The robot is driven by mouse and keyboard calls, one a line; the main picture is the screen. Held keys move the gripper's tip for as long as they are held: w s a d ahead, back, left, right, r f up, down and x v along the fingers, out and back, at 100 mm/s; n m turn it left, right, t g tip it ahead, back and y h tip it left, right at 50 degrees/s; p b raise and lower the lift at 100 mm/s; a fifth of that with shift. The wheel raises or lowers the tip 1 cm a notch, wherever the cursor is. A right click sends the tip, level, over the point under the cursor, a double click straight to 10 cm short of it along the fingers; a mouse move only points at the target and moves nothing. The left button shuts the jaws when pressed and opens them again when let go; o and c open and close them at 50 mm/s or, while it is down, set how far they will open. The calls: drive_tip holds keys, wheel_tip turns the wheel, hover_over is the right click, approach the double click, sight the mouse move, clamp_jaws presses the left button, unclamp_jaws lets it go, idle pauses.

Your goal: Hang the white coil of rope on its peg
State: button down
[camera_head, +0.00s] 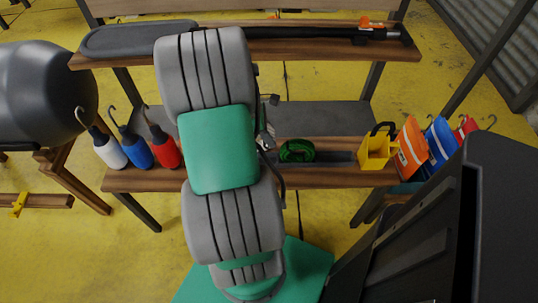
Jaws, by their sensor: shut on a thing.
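I cannot make out a white coil of rope or its peg in the head view. My grey and green arm rises through the middle and covers part of the bench behind it. My gripper's fingertips are not visible, hidden behind the arm or outside the picture. Small dark and metallic parts show at the arm's right edge, too small to identify. A green coil (297,150) lies on the lower wooden shelf (335,177), just right of the arm.
White (110,153), blue (137,152) and red (164,150) bottles with hooks stand left. Yellow (376,152), orange (411,150) and blue (440,145) containers stand right. An upper shelf (290,48) holds a long black item (305,33). A dark rounded hull (45,95) is far left.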

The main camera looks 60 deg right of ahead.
wheel_tip(320, 180, down, 9)
drive_tip(key=shift+r+b, duration=0.2)
drive_tip(key=shift+b, duration=0.1)
drive_tip(key=shift+f, duration=0.1)
drive_tip(key=c, duration=1)
unclamp_jaws()
drive_tip(key=shift+c, duration=0.2)
drive_tip(key=shift+f, duration=0.1)
